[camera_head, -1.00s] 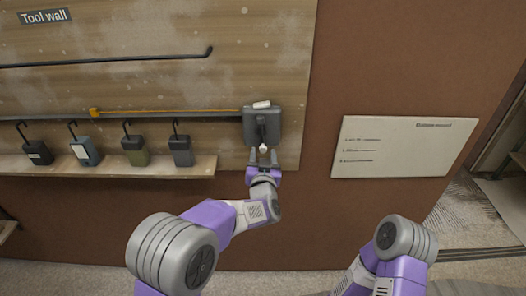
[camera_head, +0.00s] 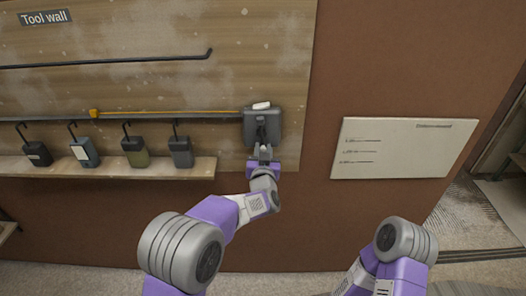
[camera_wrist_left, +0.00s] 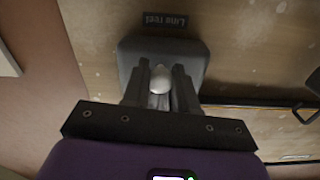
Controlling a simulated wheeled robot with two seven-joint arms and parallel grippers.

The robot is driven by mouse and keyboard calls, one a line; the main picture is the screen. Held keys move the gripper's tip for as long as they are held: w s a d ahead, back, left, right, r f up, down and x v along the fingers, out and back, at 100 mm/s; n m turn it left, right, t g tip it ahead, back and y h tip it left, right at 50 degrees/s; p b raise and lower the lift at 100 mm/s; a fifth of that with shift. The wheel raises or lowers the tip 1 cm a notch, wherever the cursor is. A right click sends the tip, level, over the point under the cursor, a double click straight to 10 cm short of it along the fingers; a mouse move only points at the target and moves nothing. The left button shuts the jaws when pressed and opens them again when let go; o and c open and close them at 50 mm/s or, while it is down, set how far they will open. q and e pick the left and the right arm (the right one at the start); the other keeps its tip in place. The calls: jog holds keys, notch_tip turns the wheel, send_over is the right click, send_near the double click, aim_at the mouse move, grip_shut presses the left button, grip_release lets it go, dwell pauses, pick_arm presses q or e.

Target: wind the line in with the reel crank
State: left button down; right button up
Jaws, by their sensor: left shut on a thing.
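The line reel (camera_head: 262,124) is a dark grey box at the lower right of the wooden tool wall. An orange line (camera_head: 170,111) runs left from it to a yellow tab (camera_head: 94,113). The crank hangs down the reel's front, and its pale knob (camera_wrist_left: 160,82) shows in the wrist view. My left gripper (camera_head: 263,153) is shut on the crank knob, with one finger on each side, and it also shows in the wrist view (camera_wrist_left: 160,79). The fingers hide part of the crank. My right gripper is out of view; only links of that arm show.
A shelf (camera_head: 120,171) left of the reel carries several padlock-like blocks with hooks. A dark rod (camera_head: 110,60) is on the wall above. A white board (camera_head: 404,148) hangs to the right. Brown wall between the reel and the board is clear.

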aim_at(274, 123)
pick_arm(q)
jog(key=shift+d, duration=0.1)
